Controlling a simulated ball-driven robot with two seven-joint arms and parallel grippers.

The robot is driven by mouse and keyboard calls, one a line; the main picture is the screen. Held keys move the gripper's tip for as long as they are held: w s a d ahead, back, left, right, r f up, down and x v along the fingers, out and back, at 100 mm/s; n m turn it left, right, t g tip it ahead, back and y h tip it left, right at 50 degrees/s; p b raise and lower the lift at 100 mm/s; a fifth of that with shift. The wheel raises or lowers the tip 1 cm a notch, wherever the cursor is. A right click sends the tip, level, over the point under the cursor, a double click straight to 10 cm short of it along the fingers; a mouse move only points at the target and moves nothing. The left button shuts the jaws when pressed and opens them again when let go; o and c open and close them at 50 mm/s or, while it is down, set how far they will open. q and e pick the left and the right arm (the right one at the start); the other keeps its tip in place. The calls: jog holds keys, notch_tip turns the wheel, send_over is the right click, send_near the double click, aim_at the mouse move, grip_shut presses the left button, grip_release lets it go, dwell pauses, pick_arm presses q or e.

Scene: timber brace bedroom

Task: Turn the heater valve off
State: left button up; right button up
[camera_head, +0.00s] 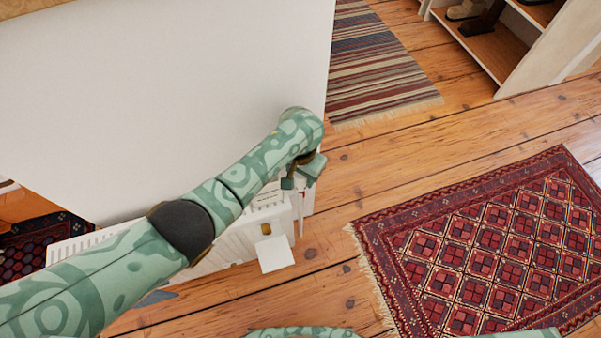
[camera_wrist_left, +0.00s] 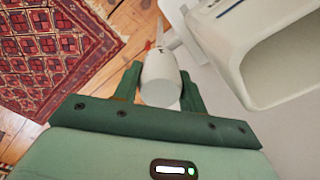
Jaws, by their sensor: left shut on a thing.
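The white heater (camera_head: 225,245) stands low beside a large white surface, partly hidden behind my left arm. My left gripper (camera_head: 303,172) is at the heater's right end in the head view. In the left wrist view, the gripper (camera_wrist_left: 160,88) is shut on the pale, rounded heater valve knob (camera_wrist_left: 160,72), with one dark green finger on each side. The knob is hidden by the gripper in the head view. No mark showing the valve's setting can be read. My right gripper is not in view.
A large white panel (camera_head: 160,90) rises behind my left arm. A red patterned rug (camera_head: 480,250) lies on the plank floor to the right, and a striped rug (camera_head: 375,60) lies at the back. A shelf with shoes (camera_head: 500,50) stands at the back right.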

pick_arm(q)
jog(key=shift+r+m, duration=0.15)
jog(key=shift+m, duration=0.35)
jog(key=shift+m+p, duration=0.4)
jog(key=shift+m, duration=0.3)
jog(key=shift+f, duration=0.2)
jog(key=o, duration=1)
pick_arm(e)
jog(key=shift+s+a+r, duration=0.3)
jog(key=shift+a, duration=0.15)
